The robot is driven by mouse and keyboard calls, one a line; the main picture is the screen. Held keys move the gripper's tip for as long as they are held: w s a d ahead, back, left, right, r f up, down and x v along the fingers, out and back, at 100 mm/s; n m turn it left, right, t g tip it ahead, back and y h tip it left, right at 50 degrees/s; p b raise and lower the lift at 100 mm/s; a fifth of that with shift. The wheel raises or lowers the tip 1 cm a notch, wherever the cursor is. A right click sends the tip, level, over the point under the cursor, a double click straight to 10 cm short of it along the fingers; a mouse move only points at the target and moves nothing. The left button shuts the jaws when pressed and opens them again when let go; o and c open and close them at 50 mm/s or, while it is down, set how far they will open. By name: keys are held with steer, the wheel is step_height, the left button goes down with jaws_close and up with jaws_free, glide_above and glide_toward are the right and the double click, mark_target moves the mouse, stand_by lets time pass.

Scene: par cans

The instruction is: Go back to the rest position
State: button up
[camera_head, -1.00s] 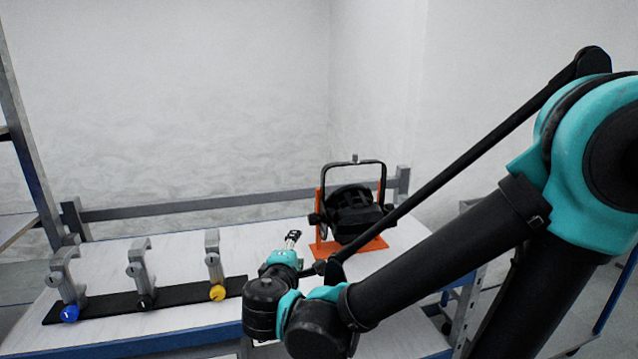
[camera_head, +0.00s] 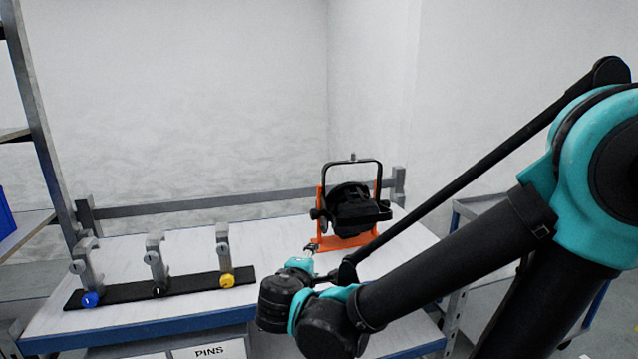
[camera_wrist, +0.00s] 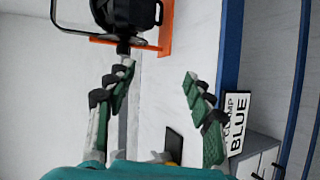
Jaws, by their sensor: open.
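My gripper (camera_head: 308,249) is at the end of my arm, above the table (camera_head: 190,247), in front of the orange stand. In the wrist view my gripper (camera_wrist: 155,88) shows its two green-padded fingers spread apart with nothing between them. A black par can (camera_head: 352,209) with a raised yoke sits in the orange stand (camera_head: 330,243) at the table's back right. The can also shows at the top of the wrist view (camera_wrist: 130,14).
Three grey clamps with blue (camera_head: 90,299), black (camera_head: 157,291) and yellow (camera_head: 227,280) knobs stand on a black strip (camera_head: 190,285) at the table's left. A sign reading CLAMP BLUE (camera_wrist: 236,122) shows in the wrist view.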

steer(key=d+f+m+g+h, duration=0.1)
steer(key=d+f+m+g, duration=0.4)
steer(key=d+f, duration=0.5)
steer(key=s+d+f+m+g+y, duration=0.4)
steer(key=s+d+f+m, duration=0.2)
steer(key=s+d+m, duration=0.2)
steer(key=d+m, duration=0.2)
steer(key=m, duration=0.1)
steer(key=shift+d+f, duration=0.3)
steer(key=shift+c, duration=0.4)
